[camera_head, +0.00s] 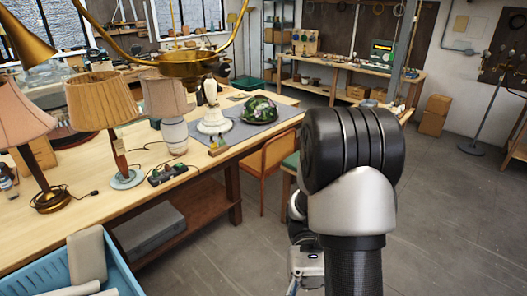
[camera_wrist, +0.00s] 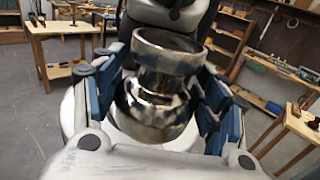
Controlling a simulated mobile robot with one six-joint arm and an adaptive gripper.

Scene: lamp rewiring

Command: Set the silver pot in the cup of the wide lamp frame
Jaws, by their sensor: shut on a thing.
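The silver pot (camera_wrist: 160,90) is a shiny, round-bellied metal piece with a narrow neck and a wide rim. In the wrist view it sits between the blue pads of my gripper (camera_wrist: 163,95), which is shut on it. In the head view my own arm fills the right middle, and I cannot make out the pot or the fingers there. A brass frame with wide curved arms and a shallow cup (camera_head: 188,63) hangs at the upper left, above the workbench; it looks like the wide lamp frame. The pot is apart from it.
The workbench (camera_head: 115,205) carries shaded lamps, such as a pleated one (camera_head: 100,98), and a green glass shade (camera_head: 259,110) on a grey mat. A blue crate (camera_head: 55,268) stands at the lower left. A wooden chair (camera_head: 268,160) is by the bench. The floor at right is open.

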